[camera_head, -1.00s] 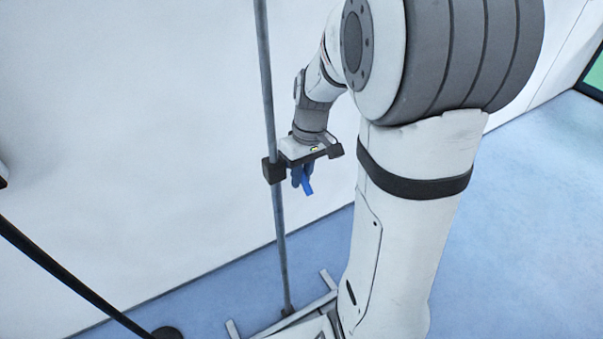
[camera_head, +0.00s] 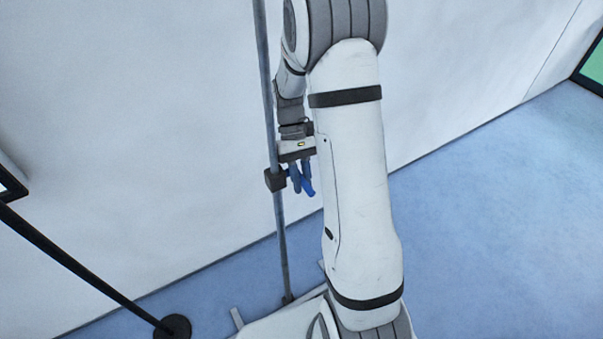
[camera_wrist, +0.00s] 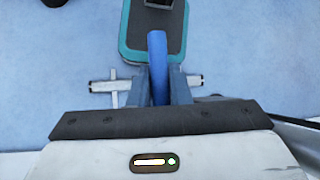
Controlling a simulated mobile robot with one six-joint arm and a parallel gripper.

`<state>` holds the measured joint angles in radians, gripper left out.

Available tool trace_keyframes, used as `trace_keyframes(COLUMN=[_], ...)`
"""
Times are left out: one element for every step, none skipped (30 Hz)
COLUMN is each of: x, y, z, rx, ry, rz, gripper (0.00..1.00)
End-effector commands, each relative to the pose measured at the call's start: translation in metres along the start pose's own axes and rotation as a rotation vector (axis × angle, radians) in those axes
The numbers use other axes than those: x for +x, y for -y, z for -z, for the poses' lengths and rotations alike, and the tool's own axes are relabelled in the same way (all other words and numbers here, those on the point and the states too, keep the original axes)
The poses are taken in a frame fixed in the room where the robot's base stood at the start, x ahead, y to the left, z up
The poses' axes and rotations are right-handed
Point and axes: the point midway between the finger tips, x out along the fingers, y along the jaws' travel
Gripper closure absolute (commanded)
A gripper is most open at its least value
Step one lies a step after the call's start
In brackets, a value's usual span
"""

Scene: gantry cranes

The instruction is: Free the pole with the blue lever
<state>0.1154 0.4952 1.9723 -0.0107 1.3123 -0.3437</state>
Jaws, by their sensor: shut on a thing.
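A thin grey upright pole (camera_head: 283,240) stands in front of the white wall in the head view. A black clamp block (camera_head: 275,180) sits around it at about mid-height. The blue lever (camera_head: 308,186) hangs just right of the block. My gripper (camera_head: 299,180) points down beside the pole, with its fingers shut on the lever. In the wrist view, the blue lever (camera_wrist: 157,55) stands between the two grey fingers of my gripper (camera_wrist: 158,88). The joint between lever and clamp is too small to make out.
A dark slanted post (camera_head: 85,264) with a round black base (camera_head: 173,327) stands at lower left. A dark-framed object (camera_head: 10,186) shows at the left edge. The blue floor (camera_head: 500,220) at right is clear.

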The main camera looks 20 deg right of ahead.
Motion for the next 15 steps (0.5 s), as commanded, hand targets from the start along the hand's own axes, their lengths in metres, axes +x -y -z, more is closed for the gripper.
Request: trace_keyframes(x=[-0.0024, -0.0026, -0.0029, -0.0030, -0.0029, -0.0028, -0.0028, -0.0027, -0.0026, -0.0026, -0.0025, -0.0025, -0.0024, -0.0024, -0.0024], y=[0.0010, 0.0011, 0.0011, 0.0010, 0.0009, 0.0009, 0.0009, 0.0009, 0.0009, 0.0009, 0.0009, 0.0009, 0.0009, 0.0008, 0.0008], z=[-0.0007, -0.0009, -0.0009, -0.0008, -0.0007, -0.0007, -0.0008, -0.0009, -0.0009, -0.0009, -0.0010, -0.0009, -0.0009, -0.0009, -0.0009], rx=[0.002, 0.004, 0.005, 0.006, 0.007, 0.008, 0.009, 0.009, 0.009, 0.010, 0.010, 0.010, 0.010, 0.010, 0.010], ry=[0.016, 0.025, 0.035, 0.041, 0.046, 0.053, 0.056, 0.059, 0.062, 0.064, 0.065, 0.065, 0.066, 0.066, 0.065], rz=[0.003, 0.004, 0.005, 0.006, 0.006, 0.007, 0.008, 0.008, 0.009, 0.009, 0.009, 0.009, 0.009, 0.009, 0.009], gripper=[1.00, 1.00, 1.00, 1.00, 1.00, 1.00, 1.00, 1.00, 1.00, 1.00, 1.00, 1.00, 1.00, 1.00, 1.00])
